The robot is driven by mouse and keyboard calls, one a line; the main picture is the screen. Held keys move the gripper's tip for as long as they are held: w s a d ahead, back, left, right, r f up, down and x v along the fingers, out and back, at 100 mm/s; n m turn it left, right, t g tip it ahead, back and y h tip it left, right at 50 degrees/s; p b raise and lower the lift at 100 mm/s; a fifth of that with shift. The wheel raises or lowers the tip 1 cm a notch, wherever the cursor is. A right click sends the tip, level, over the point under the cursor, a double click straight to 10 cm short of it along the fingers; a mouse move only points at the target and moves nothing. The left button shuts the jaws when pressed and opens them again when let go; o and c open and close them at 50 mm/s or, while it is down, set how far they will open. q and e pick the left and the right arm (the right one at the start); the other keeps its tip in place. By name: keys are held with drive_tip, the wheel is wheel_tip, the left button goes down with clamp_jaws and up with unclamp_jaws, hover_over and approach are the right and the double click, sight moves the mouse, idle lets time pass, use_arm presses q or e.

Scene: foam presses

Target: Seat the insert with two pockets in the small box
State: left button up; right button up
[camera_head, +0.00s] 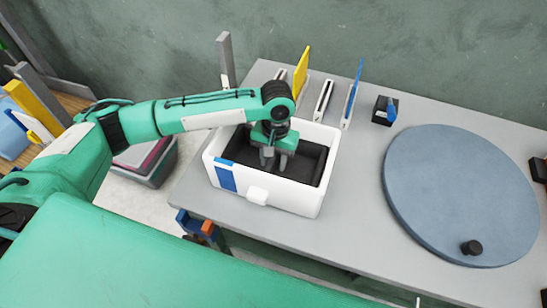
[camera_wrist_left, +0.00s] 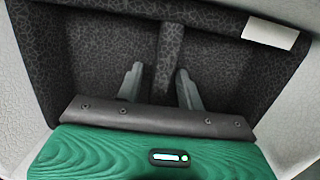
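The white box (camera_head: 290,201) with a blue patch on its front stands on the grey table. The dark insert (camera_head: 312,163) lies inside it, below the rim. The left wrist view shows the insert's rim (camera_wrist_left: 215,18), with a white label, and a divider (camera_wrist_left: 169,50) between two pockets. My left gripper (camera_head: 275,161) points down into the box. In the left wrist view its fingers (camera_wrist_left: 159,78) are apart, one on each side of the divider, with a gap at the left finger. Whether the insert's underside rests on the box floor is hidden. My right gripper is out of view.
Slotted holders with a yellow panel (camera_head: 301,70) and a blue panel (camera_head: 354,88) stand behind the box. A small black block (camera_head: 385,110) is to their right. A large blue-grey disc (camera_head: 450,190) with a black knob (camera_head: 471,247) covers the right side. The table's front edge is close to the box.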

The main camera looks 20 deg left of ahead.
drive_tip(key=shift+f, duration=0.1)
